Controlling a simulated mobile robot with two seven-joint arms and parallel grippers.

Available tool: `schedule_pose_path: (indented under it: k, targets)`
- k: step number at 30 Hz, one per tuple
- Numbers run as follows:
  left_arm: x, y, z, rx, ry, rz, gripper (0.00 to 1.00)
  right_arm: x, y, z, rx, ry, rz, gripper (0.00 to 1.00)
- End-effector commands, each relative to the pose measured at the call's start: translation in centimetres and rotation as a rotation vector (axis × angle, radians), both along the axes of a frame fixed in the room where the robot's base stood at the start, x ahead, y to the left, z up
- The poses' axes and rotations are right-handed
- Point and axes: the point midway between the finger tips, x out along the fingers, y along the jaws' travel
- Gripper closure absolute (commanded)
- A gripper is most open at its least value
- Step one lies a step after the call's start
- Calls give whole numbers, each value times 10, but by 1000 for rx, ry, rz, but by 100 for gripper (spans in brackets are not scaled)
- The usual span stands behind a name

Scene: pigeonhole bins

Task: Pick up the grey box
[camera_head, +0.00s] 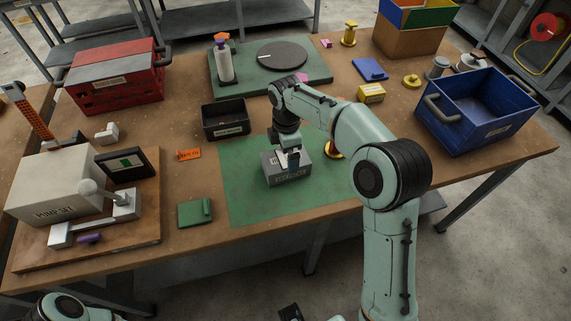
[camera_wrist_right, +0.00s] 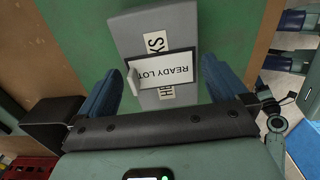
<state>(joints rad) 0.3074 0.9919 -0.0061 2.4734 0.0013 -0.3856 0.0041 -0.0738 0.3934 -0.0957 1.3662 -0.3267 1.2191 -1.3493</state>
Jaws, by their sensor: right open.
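The grey box (camera_head: 272,174) sits on the green mat (camera_head: 245,200) near the middle of the table. The right wrist view shows its top (camera_wrist_right: 150,28) with a white "READY LOT" card and other printed labels. My right gripper (camera_head: 291,160) points down over the box and hides part of it in the head view. In the right wrist view, its two blue fingers (camera_wrist_right: 163,82) are spread apart, one toward each side of the box. I cannot tell whether they touch it. My left gripper is not in view.
A blue crate (camera_head: 458,116) is at the right, and a yellow box (camera_head: 371,93) is behind my right forearm. A green block (camera_head: 195,213) lies left of the mat. The mat's front part is clear.

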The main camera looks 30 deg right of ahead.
Motion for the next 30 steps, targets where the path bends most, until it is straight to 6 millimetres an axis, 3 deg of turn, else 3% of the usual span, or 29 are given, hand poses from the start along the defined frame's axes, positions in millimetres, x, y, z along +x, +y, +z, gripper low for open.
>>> schedule_pose_path:
  k: [12,20,24,30]
  targets:
    - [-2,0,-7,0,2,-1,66,-2,3,-50,0,2,0,0]
    - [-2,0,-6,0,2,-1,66,-2,3,-53,0,0,0,0]
    - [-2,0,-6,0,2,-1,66,-2,3,-52,0,0,0,38]
    - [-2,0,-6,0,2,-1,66,-2,3,-52,0,-1,0,39]
